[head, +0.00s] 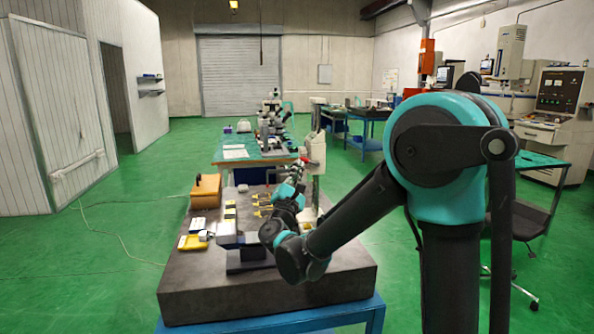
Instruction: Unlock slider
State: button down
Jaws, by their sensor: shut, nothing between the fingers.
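My black and teal arm reaches over a dark stone-topped table (270,292). My gripper (299,166) is small and partly hidden by my own wrist. It is shut and empty, in front of or beside a pale upright instrument (316,155) at the table's back right. I cannot tell whether it touches the instrument. The slider cannot be picked out for certain; the instrument's lower part is partly hidden behind my arm.
An orange-brown box (206,187), a yellow case (192,243) and a grey fixture (230,234) stand on the table's left side. Several small yellow pieces lie near the middle. A teal-topped bench (250,150) stands behind. Green floor is open at left.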

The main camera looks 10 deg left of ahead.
aim_at(320, 144)
jog(key=shift+r+m+g+h, duration=0.3)
jog(key=shift+r+m+h, duration=0.05)
jog(key=shift+m, duration=0.4)
jog(key=shift+r+m+g+h, duration=0.3)
jog(key=shift+m+h, duration=0.05)
jog(key=shift+m, duration=0.4)
jog(key=d+r+m+g, duration=0.1)
jog(key=m, duration=0.1)
jog(key=d+r+m+g+h, duration=0.1)
jog(key=r+m+g, duration=0.1)
jog(key=m, duration=0.1)
jog(key=d+r+m+g, duration=0.1)
jog(key=m, duration=0.2)
jog(key=shift+w+r+g, duration=0.2)
jog(key=shift+w+g, duration=0.2)
jog(key=shift+w+d+r+m+g, duration=0.2)
jog(key=shift+d+m+g, duration=0.2)
jog(key=shift+m, duration=0.2)
jog(key=shift+w+d+r+m+g, duration=0.1)
jog(key=shift+d+r+m+g, duration=0.15)
jog(key=shift+m+g, duration=0.25)
jog(key=shift+d, duration=0.2)
jog(key=shift+w+d+r, duration=0.1)
jog(key=shift+d, duration=0.05)
